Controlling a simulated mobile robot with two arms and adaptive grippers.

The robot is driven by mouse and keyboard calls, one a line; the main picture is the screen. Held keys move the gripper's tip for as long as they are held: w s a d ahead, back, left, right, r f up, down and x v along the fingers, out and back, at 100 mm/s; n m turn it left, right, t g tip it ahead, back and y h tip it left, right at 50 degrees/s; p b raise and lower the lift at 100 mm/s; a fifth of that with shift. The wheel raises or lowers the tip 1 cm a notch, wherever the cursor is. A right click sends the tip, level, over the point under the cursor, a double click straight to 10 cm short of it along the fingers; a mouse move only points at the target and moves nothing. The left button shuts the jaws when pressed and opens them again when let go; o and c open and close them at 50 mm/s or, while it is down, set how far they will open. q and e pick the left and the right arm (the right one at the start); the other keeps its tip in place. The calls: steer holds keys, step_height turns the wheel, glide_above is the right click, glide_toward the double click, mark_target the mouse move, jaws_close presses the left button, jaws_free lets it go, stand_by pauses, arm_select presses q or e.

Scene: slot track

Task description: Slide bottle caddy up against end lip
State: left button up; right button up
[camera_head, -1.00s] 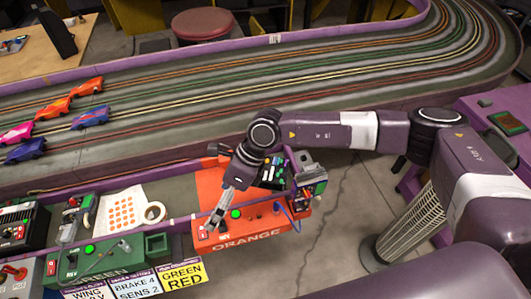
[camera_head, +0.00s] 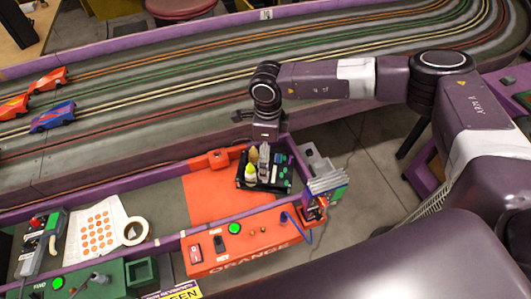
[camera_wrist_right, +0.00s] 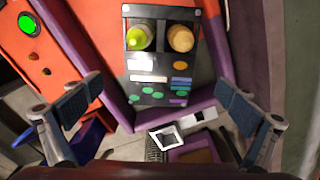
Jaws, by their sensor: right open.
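The bottle caddy (camera_head: 262,183) is a black tray holding two bottles, one with a yellow-green top and one with a tan top, plus coloured pieces. It stands on the orange shelf floor (camera_head: 212,193), near the purple end lip (camera_head: 297,163). In the right wrist view the caddy (camera_wrist_right: 153,75) is upright in the picture, its lower edge close to the purple rim (camera_wrist_right: 178,118); contact cannot be told. My right gripper (camera_wrist_right: 160,113) is open and empty, its fingers apart either side of the caddy's near end. My left gripper is not in view.
An orange control box (camera_head: 235,243) with a green button borders the shelf at the front. A card stack (camera_head: 326,184) stands by the corner. A purple rim (camera_head: 165,178) runs along the back. A tape roll (camera_head: 135,231) and sticker sheet (camera_head: 97,231) lie at left.

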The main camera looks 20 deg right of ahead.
mark_target(281, 166)
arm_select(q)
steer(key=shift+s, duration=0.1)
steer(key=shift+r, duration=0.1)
arm_select(e)
steer(key=shift+s, duration=0.1)
steer(key=shift+f, duration=0.4)
step_height(281, 166, down, 6)
steer(key=shift+r+p, duration=0.1)
steer(key=shift+p, duration=0.35)
steer(key=shift+f, duration=0.6)
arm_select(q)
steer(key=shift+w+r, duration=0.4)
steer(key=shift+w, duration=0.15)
